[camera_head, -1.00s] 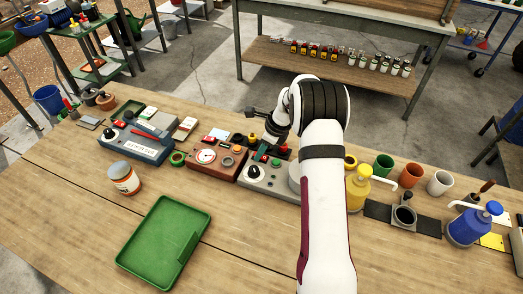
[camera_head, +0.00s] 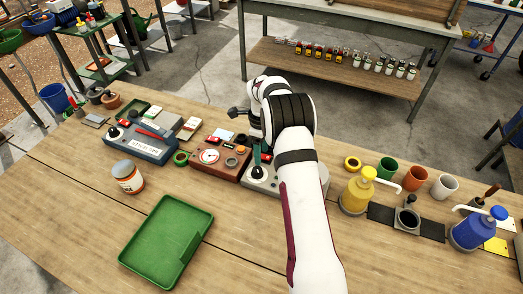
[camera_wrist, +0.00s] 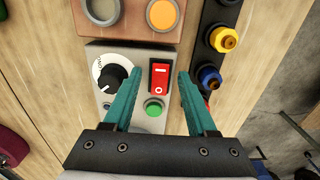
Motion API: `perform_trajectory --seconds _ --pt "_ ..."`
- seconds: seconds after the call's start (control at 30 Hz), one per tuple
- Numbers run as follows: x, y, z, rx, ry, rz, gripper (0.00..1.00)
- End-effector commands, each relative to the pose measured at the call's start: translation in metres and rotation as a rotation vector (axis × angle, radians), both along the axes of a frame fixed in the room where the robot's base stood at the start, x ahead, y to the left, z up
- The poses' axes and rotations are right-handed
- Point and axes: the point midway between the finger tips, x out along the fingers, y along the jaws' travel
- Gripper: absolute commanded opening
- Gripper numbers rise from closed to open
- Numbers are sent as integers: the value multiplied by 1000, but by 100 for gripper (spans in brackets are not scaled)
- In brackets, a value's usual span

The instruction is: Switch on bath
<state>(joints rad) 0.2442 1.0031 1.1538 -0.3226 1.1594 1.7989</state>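A grey control box (camera_head: 258,188) stands on the bench. In the wrist view, its grey panel (camera_wrist: 125,60) carries a black dial knob (camera_wrist: 113,77), a red rocker switch (camera_wrist: 159,78) and a green round button (camera_wrist: 153,108). I can read no label naming it as the bath. My gripper (camera_wrist: 157,80) is open and empty. Its teal fingers reach over the panel, one on each side of the rocker switch; contact cannot be told. In the head view, my arm hides the box's right part and most of the gripper.
A reddish-brown box (camera_head: 215,158) with a gauge stands close left of the grey box. A black strip (camera_wrist: 213,60) with yellow and blue knobs lies close right in the wrist view. A yellow pump bottle (camera_head: 356,195) stands further right. Bench space in front is clear beyond a green tray (camera_head: 166,242).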

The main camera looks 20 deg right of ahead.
Motion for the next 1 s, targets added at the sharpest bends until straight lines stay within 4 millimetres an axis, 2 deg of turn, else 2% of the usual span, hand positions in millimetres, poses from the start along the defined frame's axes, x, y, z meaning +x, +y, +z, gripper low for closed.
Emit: perform_trajectory --seconds 0.17,0.27,0.37,0.6,0.7,0.83,1.0 --pt "0 0 2 0 -1 0 57" --pt "1 0 13 -1 -4 0 57" --pt "1 0 36 -2 -5 0 57" --pt "1 0 112 -1 -6 0 57" --pt "1 0 136 -1 -4 0 57" --pt "1 0 153 -1 -1 0 57" --pt "1 1 158 1 1 -1 57"
